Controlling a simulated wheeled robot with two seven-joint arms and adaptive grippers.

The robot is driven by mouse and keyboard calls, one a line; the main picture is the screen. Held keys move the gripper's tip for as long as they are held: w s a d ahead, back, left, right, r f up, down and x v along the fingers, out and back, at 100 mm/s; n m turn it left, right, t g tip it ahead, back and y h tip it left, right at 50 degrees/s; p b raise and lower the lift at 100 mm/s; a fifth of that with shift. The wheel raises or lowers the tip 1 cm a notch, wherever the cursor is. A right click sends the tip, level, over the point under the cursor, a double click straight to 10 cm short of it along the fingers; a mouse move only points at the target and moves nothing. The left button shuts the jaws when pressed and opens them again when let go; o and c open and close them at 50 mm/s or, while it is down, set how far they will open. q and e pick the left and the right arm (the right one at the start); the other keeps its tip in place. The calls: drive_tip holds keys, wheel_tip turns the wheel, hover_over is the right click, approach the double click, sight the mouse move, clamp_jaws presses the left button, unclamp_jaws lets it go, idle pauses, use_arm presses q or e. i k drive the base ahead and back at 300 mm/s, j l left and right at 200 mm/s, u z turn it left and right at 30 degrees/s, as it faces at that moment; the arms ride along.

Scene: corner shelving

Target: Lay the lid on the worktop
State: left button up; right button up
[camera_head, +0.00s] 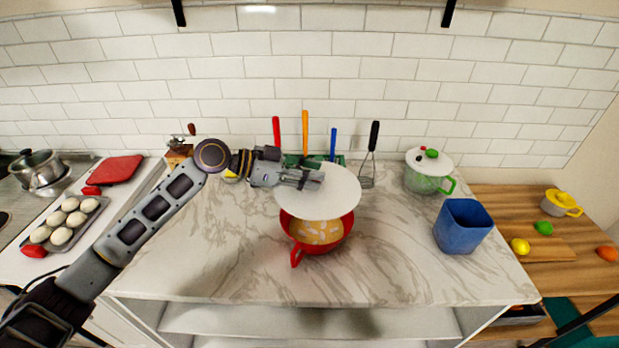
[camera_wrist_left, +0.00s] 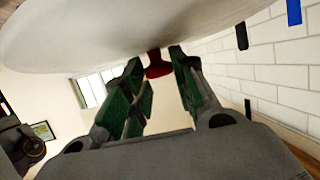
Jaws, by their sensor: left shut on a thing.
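A white round lid (camera_head: 318,203) is held in the air above the back part of the red pot (camera_head: 297,252). My left gripper (camera_head: 314,180) is shut on the lid's red knob (camera_wrist_left: 157,66), which shows between the fingers in the left wrist view; the white lid (camera_wrist_left: 110,35) spreads across the top there. The pot has a red handle at its front and pale yellow food inside; the lid hides its far rim. The marble worktop (camera_head: 210,265) is under the pot. My right gripper is not in view.
A blue container (camera_head: 462,227) and a green pot with a white lid (camera_head: 428,172) stand to the right. Utensils (camera_head: 305,135) stand upright at the back. A wooden board with fruit (camera_head: 545,249) is farther right. The worktop left and front-right of the red pot is clear.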

sight(195, 237)
drive_tip(key=i+j+u, duration=0.1)
drive_tip(key=u, duration=0.25)
drive_tip(key=i+j+u, duration=0.1)
drive_tip(key=u, duration=0.3)
drive_tip(key=i+u, duration=0.15)
drive_tip(key=u, duration=0.2)
